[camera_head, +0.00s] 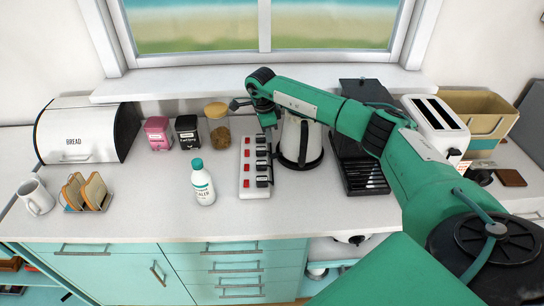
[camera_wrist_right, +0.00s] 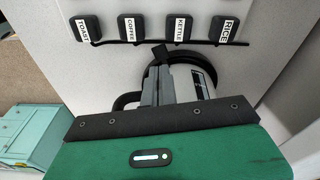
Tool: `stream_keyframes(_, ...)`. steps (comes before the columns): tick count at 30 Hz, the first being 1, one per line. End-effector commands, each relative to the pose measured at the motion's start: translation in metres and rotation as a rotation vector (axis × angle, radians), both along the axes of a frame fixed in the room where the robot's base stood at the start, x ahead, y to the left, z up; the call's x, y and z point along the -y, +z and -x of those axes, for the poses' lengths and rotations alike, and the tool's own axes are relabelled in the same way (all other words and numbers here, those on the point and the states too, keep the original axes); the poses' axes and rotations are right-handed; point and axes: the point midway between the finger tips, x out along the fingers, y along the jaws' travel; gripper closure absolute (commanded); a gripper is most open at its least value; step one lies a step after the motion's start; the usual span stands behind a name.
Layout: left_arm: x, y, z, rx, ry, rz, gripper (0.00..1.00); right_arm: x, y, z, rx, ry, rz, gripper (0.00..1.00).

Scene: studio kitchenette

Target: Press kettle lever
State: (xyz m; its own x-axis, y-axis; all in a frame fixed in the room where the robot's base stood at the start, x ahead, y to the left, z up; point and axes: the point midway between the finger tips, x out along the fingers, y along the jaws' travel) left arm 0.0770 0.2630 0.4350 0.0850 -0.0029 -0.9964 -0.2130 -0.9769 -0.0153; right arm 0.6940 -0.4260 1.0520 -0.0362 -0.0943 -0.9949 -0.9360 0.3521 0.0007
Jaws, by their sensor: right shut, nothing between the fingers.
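The kettle (camera_head: 300,142), pale with a black base and handle, stands upright on the counter below the window. My right forearm crosses in front of its upper part. My right gripper (camera_head: 268,128) points down just left of the kettle, near the far end of the power strip (camera_head: 254,168). Its fingers are shut and empty. In the right wrist view the fingers (camera_wrist_right: 168,84) reach toward the kettle (camera_wrist_right: 204,78) and overlap part of it. I cannot tell whether they touch it. The kettle's lever cannot be made out clearly. My left gripper is out of view.
Labelled plugs, including KETTLE (camera_wrist_right: 179,28), line up in the wrist view. A white bottle (camera_head: 202,184) stands left of the strip. A dark appliance (camera_head: 360,165) and a toaster (camera_head: 436,122) stand to the right. The counter front is clear.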

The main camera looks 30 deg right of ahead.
Motion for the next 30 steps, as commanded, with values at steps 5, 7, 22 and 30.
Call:
stream_keyframes(5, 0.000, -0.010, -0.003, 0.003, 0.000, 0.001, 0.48, 0.001, -0.020, 0.001, -0.002, 0.000, -0.001, 1.00)
stream_keyframes(7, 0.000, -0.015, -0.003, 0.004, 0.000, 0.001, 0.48, 0.002, -0.029, 0.002, -0.002, 0.000, -0.001, 1.00)
stream_keyframes(22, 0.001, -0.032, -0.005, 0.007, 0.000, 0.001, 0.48, 0.006, -0.066, 0.002, 0.000, -0.001, -0.001, 1.00)
stream_keyframes(30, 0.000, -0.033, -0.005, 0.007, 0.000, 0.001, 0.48, 0.006, -0.067, 0.003, 0.000, 0.000, -0.001, 1.00)
